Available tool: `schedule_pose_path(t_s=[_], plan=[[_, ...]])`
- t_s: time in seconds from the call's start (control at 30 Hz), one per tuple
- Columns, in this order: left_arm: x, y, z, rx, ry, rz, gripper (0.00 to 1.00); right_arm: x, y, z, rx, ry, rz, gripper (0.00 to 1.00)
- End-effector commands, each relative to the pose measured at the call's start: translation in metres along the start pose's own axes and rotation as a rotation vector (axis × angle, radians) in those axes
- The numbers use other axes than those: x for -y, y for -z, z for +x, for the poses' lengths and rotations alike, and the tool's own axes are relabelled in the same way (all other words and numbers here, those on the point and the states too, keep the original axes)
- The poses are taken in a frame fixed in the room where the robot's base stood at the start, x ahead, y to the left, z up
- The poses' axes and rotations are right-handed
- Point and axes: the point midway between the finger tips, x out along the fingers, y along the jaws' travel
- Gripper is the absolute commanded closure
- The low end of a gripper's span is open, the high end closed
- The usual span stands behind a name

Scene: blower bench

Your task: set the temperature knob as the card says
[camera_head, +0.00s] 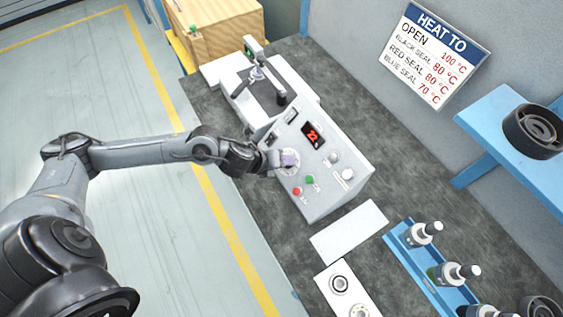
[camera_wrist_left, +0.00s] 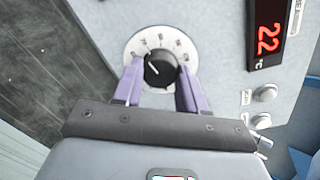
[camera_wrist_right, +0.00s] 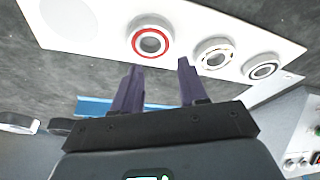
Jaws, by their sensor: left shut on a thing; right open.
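The temperature knob (camera_wrist_left: 160,74) is black with a white pointer line slanting to the upper left in the left wrist view. It sits on a pale round dial (camera_wrist_left: 164,42) on the front of the grey control box (camera_head: 330,182). My left gripper (camera_head: 288,160) is shut on the knob, with one purple finger on each side; it hides the knob in the head view. The red display (camera_head: 313,135) reads 22. The "HEAT TO" card (camera_head: 435,55) on the wall lists open 100 °C and black, red and blue seals with their temperatures. My right gripper (camera_wrist_right: 157,83) is open and empty.
A white plate with ringed parts, one red-ringed (camera_wrist_right: 150,40), lies in front of my right gripper. A blue rack (camera_head: 430,275) of bottles stands at the lower right. Green (camera_head: 310,180) and red buttons (camera_head: 297,191) sit close to my left gripper.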

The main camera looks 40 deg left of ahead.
Motion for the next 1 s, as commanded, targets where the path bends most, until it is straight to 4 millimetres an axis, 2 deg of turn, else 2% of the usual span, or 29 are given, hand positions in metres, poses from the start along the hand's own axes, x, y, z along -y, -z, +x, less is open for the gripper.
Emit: schedule_pose_path(t_s=[0.5, 0.53, 0.7, 1.0], plan=[[-0.0002, 0.0004, -0.0002, 0.001, -0.001, 0.029, 0.90, -0.0022, -0.0013, 0.0021, 0.001, -0.007, -0.009, 0.57], [-0.0002, 0.0004, -0.0002, 0.001, -0.001, 0.029, 0.58, -0.0022, -0.0013, 0.0021, 0.001, -0.007, -0.009, 0.57], [-0.0001, 0.0003, -0.0001, 0.001, -0.001, 0.028, 0.33, -0.0021, -0.0013, 0.0021, 0.001, -0.007, -0.009, 0.57], [0.0000, 0.0000, -0.0012, 0.001, -0.001, 0.028, 0.33, -0.0013, -0.0010, 0.0017, 0.001, -0.004, -0.006, 0.57]])
